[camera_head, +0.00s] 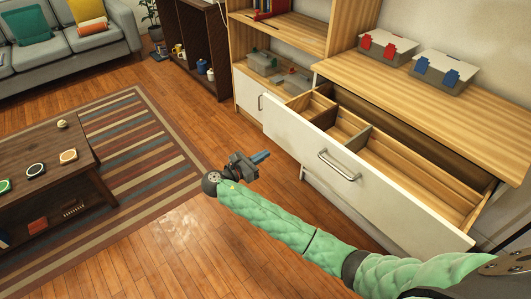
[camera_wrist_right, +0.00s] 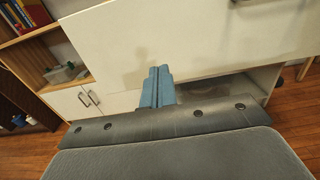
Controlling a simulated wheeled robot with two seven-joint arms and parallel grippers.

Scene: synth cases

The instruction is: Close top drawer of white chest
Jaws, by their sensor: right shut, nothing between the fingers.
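The white chest has a wooden top (camera_head: 435,95) and white fronts. Its top drawer (camera_head: 320,150) is pulled well out, with wooden dividers inside and a metal bar handle (camera_head: 339,167) on its white front. The drawer front (camera_wrist_right: 200,45) also fills much of the right wrist view. My right gripper (camera_head: 261,157) has blue fingers and is shut and empty. It is in front of the drawer's left part, apart from the handle. The shut fingers (camera_wrist_right: 158,86) show against the white front in the right wrist view; I cannot tell whether they touch it. My left gripper is not in view.
Two grey boxes, one with red clips (camera_head: 386,48) and one with blue clips (camera_head: 441,72), stand on the chest top. A wooden shelf unit (camera_head: 300,30) adjoins the chest at left. A low dark table (camera_head: 45,165) stands on a striped rug (camera_head: 150,150). The floor between is clear.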

